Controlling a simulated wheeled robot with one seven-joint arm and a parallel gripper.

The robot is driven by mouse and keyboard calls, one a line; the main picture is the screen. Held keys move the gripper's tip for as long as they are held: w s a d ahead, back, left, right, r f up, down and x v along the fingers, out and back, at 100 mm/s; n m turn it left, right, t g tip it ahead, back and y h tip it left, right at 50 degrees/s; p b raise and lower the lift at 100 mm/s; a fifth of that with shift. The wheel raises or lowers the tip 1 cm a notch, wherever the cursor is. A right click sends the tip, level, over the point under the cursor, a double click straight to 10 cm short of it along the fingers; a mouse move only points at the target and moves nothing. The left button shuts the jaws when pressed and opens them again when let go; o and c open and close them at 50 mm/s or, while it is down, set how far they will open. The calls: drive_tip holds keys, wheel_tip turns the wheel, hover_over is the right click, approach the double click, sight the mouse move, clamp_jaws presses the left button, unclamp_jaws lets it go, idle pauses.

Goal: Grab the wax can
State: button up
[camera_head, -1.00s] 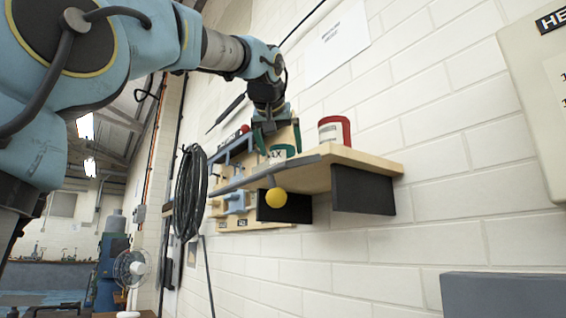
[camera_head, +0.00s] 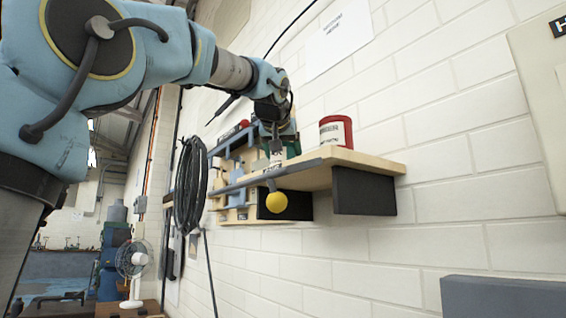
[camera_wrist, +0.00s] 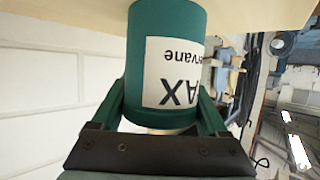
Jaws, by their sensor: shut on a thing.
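The wax can is a green cylinder with a white label reading "WAX" upside down, large in the wrist view (camera_wrist: 165,60). My gripper (camera_wrist: 163,100) is shut on it, with one green finger on each side. In the head view the can (camera_head: 278,158) shows its white label just behind the shelf's front edge, below my gripper (camera_head: 277,140). The can looks about upright there. The shelf edge hides its base, so I cannot tell whether it touches the shelf.
A coiled black cable (camera_head: 190,185) hangs to the left.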

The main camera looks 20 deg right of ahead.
clamp_jaws()
drive_tip(key=shift+r, duration=0.1)
drive_tip(key=shift+r, duration=0.1)
idle(0.3)
wheel_tip(320, 180, up, 9)
drive_tip(key=shift+d+f, duration=0.1)
drive_tip(key=shift+f, duration=0.05)
drive_tip(key=shift+r, duration=0.35)
